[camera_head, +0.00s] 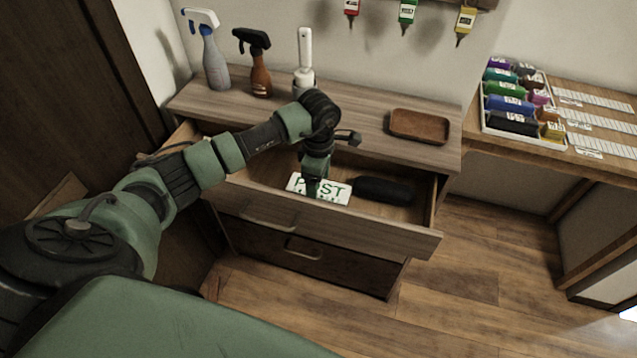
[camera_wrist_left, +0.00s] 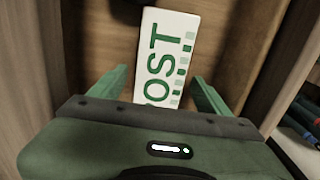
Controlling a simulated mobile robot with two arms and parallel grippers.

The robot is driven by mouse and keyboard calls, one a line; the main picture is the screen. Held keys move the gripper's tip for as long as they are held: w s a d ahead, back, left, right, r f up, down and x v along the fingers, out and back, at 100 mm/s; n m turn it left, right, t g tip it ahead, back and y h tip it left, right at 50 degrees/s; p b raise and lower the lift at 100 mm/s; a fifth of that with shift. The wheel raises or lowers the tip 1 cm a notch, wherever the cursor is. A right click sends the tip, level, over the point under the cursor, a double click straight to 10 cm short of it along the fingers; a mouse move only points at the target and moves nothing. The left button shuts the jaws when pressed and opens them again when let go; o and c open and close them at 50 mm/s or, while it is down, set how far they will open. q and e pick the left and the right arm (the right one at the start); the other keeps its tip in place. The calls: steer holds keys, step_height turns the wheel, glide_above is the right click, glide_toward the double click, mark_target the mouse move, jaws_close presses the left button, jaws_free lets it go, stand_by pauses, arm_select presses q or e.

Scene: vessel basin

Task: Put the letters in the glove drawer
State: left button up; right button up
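The letters are a white block or bundle with green "POST" print (camera_head: 333,192), lying in an open top drawer (camera_head: 425,240) of the dresser. It also shows in the left wrist view (camera_wrist_left: 168,50). My left gripper (camera_head: 313,186) points down into this drawer at the left part of the letters. In the left wrist view its two fingers (camera_wrist_left: 160,88) stand apart on either side of the letters, with a gap visible at the left finger. My right gripper is not in view. No drawer label can be read.
A dark object (camera_head: 384,191) lies in the drawer right of the letters. Another drawer (camera_head: 180,138) stands open at left, partly behind my arm. The dresser top holds a grey spray bottle (camera_head: 213,62), a brown one (camera_head: 258,75), a white-handled item (camera_head: 304,65) and a wooden tray (camera_head: 420,125).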

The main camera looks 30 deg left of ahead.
mark_target(319, 188)
arm_select(q)
steer(key=shift+r, duration=0.15)
step_height(319, 188, up, 12)
steer(key=b, duration=0.2)
steer(key=shift+b, duration=0.4)
